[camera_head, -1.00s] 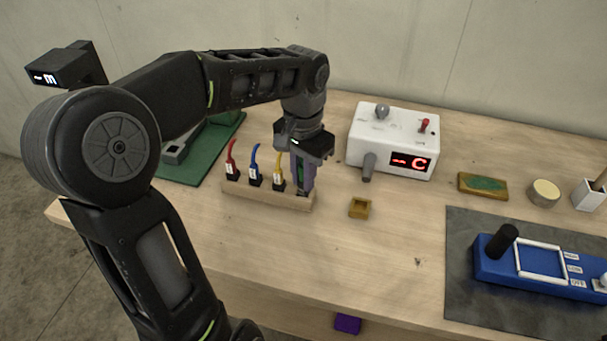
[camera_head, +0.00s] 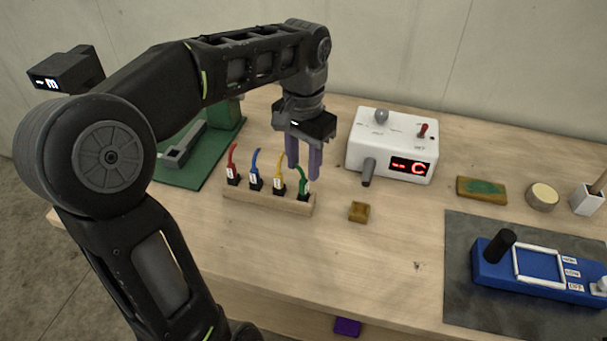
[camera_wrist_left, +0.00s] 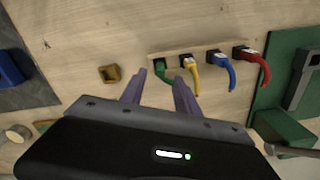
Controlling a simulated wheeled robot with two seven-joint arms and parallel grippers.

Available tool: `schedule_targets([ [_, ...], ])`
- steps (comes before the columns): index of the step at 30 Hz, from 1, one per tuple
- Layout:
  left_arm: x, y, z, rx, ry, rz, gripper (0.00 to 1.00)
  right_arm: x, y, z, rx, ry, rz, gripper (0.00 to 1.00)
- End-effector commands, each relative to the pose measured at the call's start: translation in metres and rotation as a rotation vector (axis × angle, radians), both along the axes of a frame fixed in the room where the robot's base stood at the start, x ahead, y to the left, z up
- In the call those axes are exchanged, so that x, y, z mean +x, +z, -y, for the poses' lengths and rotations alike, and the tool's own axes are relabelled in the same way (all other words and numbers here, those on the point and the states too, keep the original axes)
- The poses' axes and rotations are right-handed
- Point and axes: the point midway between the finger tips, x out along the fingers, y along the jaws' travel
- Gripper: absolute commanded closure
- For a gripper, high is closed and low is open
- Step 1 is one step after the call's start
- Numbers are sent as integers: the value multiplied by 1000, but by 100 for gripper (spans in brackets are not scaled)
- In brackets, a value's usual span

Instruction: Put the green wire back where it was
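The green wire (camera_head: 303,180) stands with its black plug in the right end of the wooden block (camera_head: 262,203). Beside it in the block stand the yellow wire (camera_head: 279,175), the blue wire (camera_head: 255,170) and the red wire (camera_head: 232,166). My left gripper (camera_head: 303,172) is above and behind the green wire, with its purple fingers apart and nothing between them. In the left wrist view the green wire (camera_wrist_left: 161,72) shows beyond the open fingers, at the left end of the row. My right gripper is not in view.
A white box (camera_head: 393,145) with a red display stands behind and right of the block. A small brass-coloured square piece (camera_head: 359,211) lies right of the block. A green board (camera_head: 200,160) is at the left and a blue device (camera_head: 540,268) at the right. The table's front middle is clear.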

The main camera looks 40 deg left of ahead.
Motion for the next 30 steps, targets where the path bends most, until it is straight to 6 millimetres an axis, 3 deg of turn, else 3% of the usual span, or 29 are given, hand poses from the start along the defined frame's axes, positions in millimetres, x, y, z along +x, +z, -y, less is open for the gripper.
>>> schedule_targets([
  [2, 1, 20, 0, 1, 0, 6, 62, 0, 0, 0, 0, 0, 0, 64],
  [4, 0, 44, 0, 0, 0, 1, 62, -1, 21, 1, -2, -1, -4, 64],
  [10, 0, 72, 0, 0, 0, 0, 62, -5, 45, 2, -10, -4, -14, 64],
  [30, 0, 78, 0, 0, 0, 0, 62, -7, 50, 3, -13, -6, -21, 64],
])
